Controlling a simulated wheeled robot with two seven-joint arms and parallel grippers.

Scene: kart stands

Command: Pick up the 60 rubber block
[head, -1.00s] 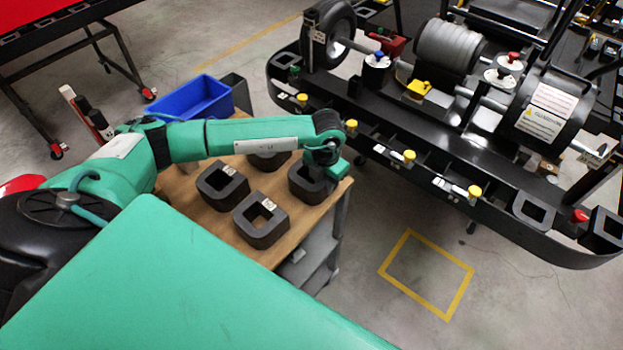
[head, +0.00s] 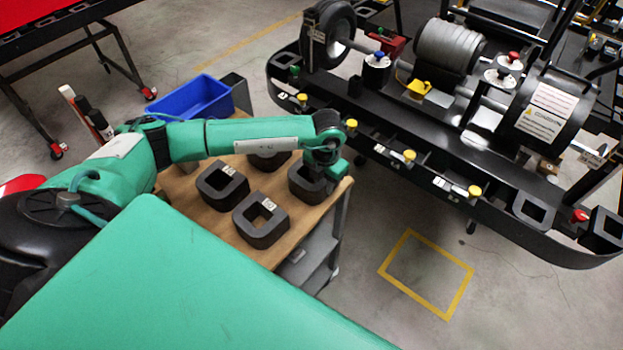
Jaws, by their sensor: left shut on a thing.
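Several dark grey rubber blocks with square holes and small white labels stand on a wooden-topped table (head: 283,249). One block (head: 306,188) is at the table's right corner, under my left gripper (head: 328,172). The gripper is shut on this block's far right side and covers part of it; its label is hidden. Another block (head: 261,230) stands nearer, one (head: 213,193) to its left, and one (head: 268,162) behind, partly hidden by my left arm. The labels are too small to read surely. My right gripper is not in view.
A blue bin (head: 198,97) stands at the table's back. A black kart stand (head: 420,150) with yellow knobs, a wheel and grey rolls is to the right. Clear floor with a yellow taped rectangle (head: 425,273) lies in front of it.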

